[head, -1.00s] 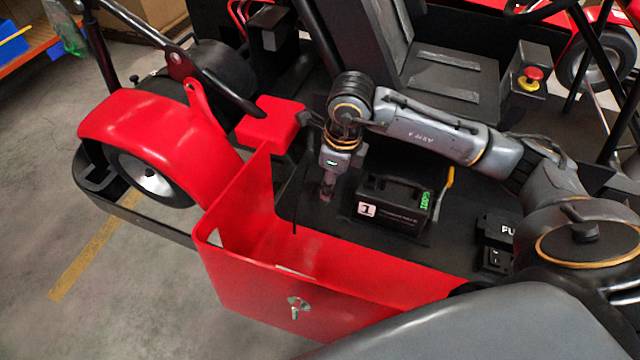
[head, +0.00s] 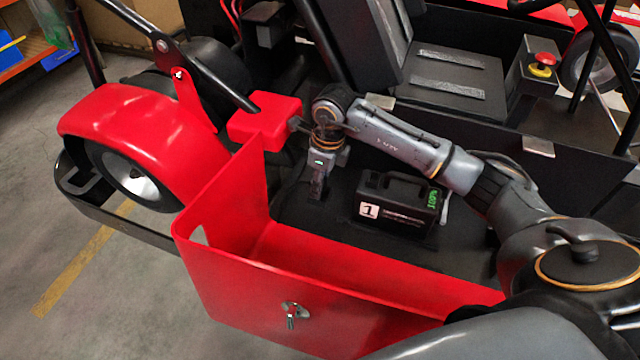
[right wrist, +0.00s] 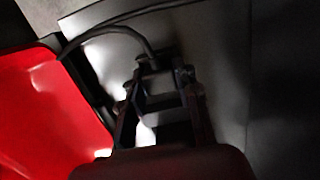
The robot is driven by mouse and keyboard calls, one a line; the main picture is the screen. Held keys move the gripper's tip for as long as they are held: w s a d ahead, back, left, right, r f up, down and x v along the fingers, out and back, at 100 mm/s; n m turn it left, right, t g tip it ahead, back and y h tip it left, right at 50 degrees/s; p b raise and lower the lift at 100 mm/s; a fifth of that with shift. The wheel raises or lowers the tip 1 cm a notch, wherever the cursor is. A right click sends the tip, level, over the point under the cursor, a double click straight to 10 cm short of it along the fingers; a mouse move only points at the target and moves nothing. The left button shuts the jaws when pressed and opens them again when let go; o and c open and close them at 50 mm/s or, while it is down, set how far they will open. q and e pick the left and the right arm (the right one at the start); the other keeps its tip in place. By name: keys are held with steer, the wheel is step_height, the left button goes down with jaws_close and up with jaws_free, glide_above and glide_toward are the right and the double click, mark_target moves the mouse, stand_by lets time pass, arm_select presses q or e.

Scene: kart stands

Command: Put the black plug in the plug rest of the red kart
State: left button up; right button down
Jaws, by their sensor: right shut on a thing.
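My right gripper (head: 318,190) points down inside the red kart's side bay, left of the black battery box. In the right wrist view, its fingers (right wrist: 157,84) are closed around a dark plug (right wrist: 160,104) with a black cable (right wrist: 120,28) curving away to the upper left. In the head view the plug is too small and dark to make out. The red kart (head: 240,285) has a red-walled bay with a dark floor. I cannot tell which part is the plug rest. My left gripper is not in view.
The black battery box (head: 398,205), labelled 1 with a green display, stands right of the gripper. A red block (head: 265,118) is behind and left of it. The red front panel (head: 290,290) bounds the bay. A seat (head: 450,85) and emergency button (head: 543,60) are behind.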

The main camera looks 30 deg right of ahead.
steer(key=shift+f, duration=0.15)
steer(key=c, duration=1)
jaws_free()
steer(key=shift+r, duration=0.55)
steer(key=r+b, duration=0.1)
steer(key=r, duration=0.6)
steer(key=s+d+r+b, duration=0.1)
steer(key=r, duration=0.3)
steer(key=shift+s+r+b, duration=0.1)
steer(key=shift+r+b, duration=0.1)
steer(key=shift+b, duration=0.15)
